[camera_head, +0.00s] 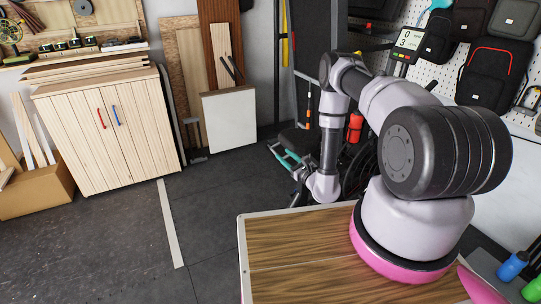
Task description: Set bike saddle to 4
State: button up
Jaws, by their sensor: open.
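A small display (408,38) on a post at the upper right shows a 0 above a 3. Parts of a bike show behind my arm: a dark wheel (362,160) and a teal part (287,156).
A wooden tabletop (300,250) lies in front. A light wood cabinet (112,130) stands at left, with leaning boards (192,70) beside it. Dark floor (210,205) is clear between. Black bags (493,72) hang on the right wall. A blue bottle (513,265) stands lower right.

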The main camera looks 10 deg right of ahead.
notch_tip(320, 180, down, 5)
jog(key=s+d+m+h, duration=0.2)
jog(key=h, duration=0.1)
jog(key=x, duration=1.1)
jog(key=shift+a+r, duration=0.1)
jog(key=shift+a, duration=0.1)
grip_shut()
dwell(0.7)
